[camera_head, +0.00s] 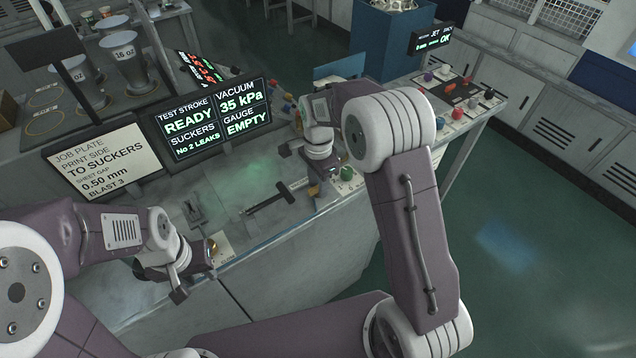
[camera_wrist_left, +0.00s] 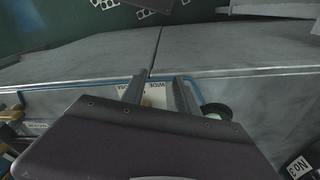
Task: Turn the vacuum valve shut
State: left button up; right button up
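No part is clearly readable as the vacuum valve. A small brass-coloured knob (camera_head: 212,246) stands by a pale label at the bench's front edge, beside my left gripper (camera_head: 196,284). In the left wrist view my left gripper (camera_wrist_left: 160,92) has its two fingers apart, with a white label reading "WIDE" (camera_wrist_left: 157,90) and a yellowish bit showing between them. My right gripper (camera_head: 299,168) hangs over the bench's right part with its fingers apart, near a green knob (camera_head: 347,173); nothing shows between them.
A black T-shaped handle (camera_head: 270,202) lies on the bench between the grippers. A small dark lever fitting (camera_head: 196,212) is left of it. A job plate sign (camera_head: 97,162) stands at the back left. Coloured pieces (camera_head: 457,112) sit on the far right table.

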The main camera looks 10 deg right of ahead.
jog(key=shift+w, duration=0.15)
grip_shut()
jog(key=shift+n, duration=0.3)
jog(key=shift+r+n+p, duration=0.15)
jog(key=shift+n+p, duration=0.65)
jog(key=shift+n, duration=0.1)
jog(key=n+p, duration=0.2)
jog(key=n, duration=0.2)
jog(key=shift+n, duration=0.3)
jog(key=n+p, duration=0.2)
jog(key=n, duration=0.3)
jog(key=shift+w, duration=0.1)
jog(key=n+p, duration=0.1)
jog(key=n, duration=0.4)
jog(key=shift+n, duration=0.4)
